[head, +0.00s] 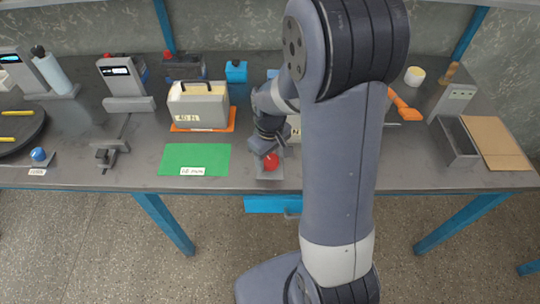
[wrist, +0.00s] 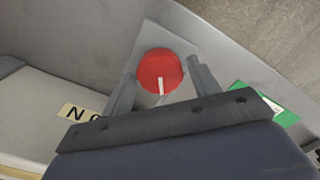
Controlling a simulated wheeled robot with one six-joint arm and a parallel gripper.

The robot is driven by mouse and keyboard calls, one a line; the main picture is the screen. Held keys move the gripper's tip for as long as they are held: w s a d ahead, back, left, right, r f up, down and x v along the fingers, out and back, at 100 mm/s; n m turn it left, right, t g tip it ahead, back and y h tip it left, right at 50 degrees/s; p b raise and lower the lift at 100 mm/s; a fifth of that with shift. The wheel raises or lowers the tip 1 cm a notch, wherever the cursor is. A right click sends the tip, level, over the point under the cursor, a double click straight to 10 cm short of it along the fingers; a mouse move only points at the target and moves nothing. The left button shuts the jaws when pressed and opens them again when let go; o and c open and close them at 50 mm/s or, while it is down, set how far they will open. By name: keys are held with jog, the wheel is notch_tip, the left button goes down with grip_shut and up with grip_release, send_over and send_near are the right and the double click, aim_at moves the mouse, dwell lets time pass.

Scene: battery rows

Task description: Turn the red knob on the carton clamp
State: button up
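The red knob (head: 271,161) sits on a light grey plate (head: 265,175) at the front edge of the bench. In the wrist view the knob (wrist: 155,65) is round, with a white mark line running from its middle towards my gripper. My gripper (head: 265,147) is just above and behind the knob in the head view. In the wrist view its two fingers (wrist: 162,75) are apart, one on each side of the knob, with a gap showing on both sides. I cannot tell whether the fingertips reach down to the knob's height. Nothing is held.
A green mat (head: 195,158) with a label lies left of the knob. Behind it a pale case with a black handle (head: 198,104) stands on an orange mat. A blue knob (head: 38,154) is at the far left. A grey open tray (head: 457,145) is at the right.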

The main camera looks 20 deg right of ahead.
aim_at(270, 160)
jog(key=c, duration=0.7)
jog(key=shift+m, duration=2)
jog(key=o, duration=1)
jog(key=shift+c, duration=0.2)
notch_tip(270, 160, up, 11)
jog(key=shift+f, duration=0.25)
